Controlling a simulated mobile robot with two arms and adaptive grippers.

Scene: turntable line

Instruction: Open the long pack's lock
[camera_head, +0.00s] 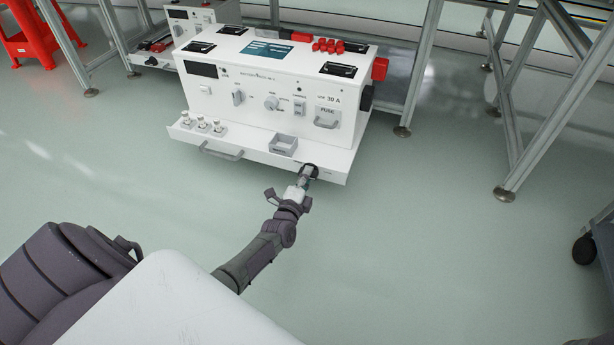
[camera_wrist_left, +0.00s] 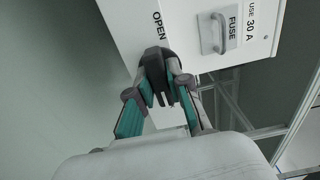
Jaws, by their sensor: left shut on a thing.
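The long pack (camera_head: 255,88) is a long white box with knobs, a small display and a "FUSE 30 A" label on its front. A low white ledge with a grey handle (camera_head: 221,150) runs along its foot. The lock is a black knob (camera_head: 311,169) at the right end of the ledge front. In the left wrist view the lock (camera_wrist_left: 154,56) shows beside the word OPEN. My left gripper (camera_head: 305,176) is shut on the lock, its fingers on both sides of it. The fingers partly hide the knob, and its exact turn is unclear. My right gripper is not in view.
Several small white-topped pieces (camera_head: 202,124) and a small grey open box (camera_head: 283,144) are on the ledge. Red parts (camera_head: 328,46) lie on the pack's top. Metal frame legs (camera_head: 417,70) stand behind and right. The floor in front is clear.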

